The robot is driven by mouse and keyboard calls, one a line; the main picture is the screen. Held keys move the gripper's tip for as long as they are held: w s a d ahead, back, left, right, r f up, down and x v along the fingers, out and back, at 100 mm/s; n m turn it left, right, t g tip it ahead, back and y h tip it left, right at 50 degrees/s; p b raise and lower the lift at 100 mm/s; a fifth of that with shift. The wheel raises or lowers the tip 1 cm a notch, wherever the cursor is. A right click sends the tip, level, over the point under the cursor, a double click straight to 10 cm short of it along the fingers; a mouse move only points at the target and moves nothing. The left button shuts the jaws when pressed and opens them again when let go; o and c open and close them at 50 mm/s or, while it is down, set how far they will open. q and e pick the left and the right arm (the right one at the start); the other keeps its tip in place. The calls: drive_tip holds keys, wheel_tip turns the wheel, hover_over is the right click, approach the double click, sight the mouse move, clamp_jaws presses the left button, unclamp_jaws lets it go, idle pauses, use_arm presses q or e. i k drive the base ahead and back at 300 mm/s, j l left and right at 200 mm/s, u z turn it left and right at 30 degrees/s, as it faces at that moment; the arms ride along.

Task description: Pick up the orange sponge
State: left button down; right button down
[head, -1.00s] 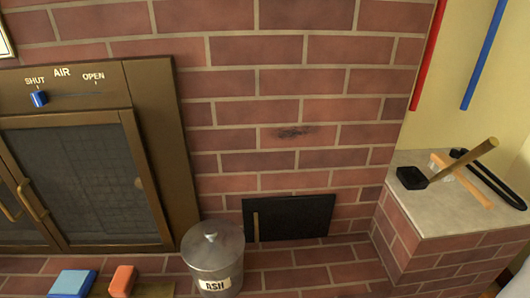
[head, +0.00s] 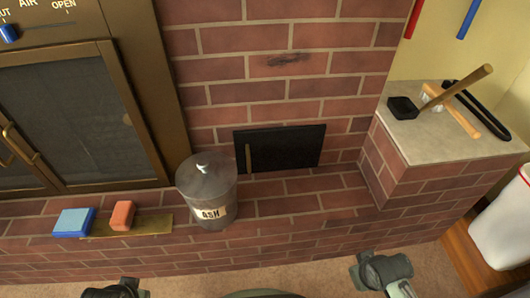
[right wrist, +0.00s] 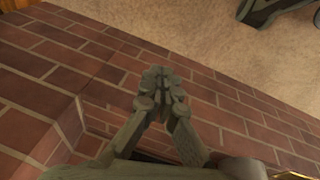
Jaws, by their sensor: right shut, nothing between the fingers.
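The orange sponge (head: 122,215) is a small block on the brick hearth in the head view. It rests on the flat brass-coloured strip, just right of the blue sponge. My right gripper (right wrist: 160,76) shows in the right wrist view with its fingers together and nothing between them, over brickwork. No sponge shows in that view. In the head view only parts of my arms show at the bottom edge, well away from the orange sponge. My left gripper's fingers are not visible.
A blue sponge (head: 74,221) sits beside the brass-coloured strip (head: 155,225). A grey lidded ash bin (head: 208,190) stands to the right on the hearth. Fireplace doors (head: 75,120) rise behind. A raised ledge (head: 440,140) at right holds tools. A white bin (head: 503,228) stands far right.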

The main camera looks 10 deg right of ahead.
sight(124, 214)
drive_tip(key=u, duration=1.1)
drive_tip(key=z, duration=0.95)
drive_tip(key=k+j+z, duration=0.15)
drive_tip(key=j+z, duration=0.2)
drive_tip(key=k+j+z, duration=0.2)
drive_tip(key=j+z, duration=0.15)
drive_tip(key=i+j, duration=0.15)
drive_tip(key=j, duration=0.25)
drive_tip(key=i+j, duration=0.1)
drive_tip(key=j, duration=0.25)
drive_tip(key=i+j, duration=0.15)
drive_tip(key=j, duration=0.25)
drive_tip(key=i+j, duration=0.1)
drive_tip(key=j, duration=0.25)
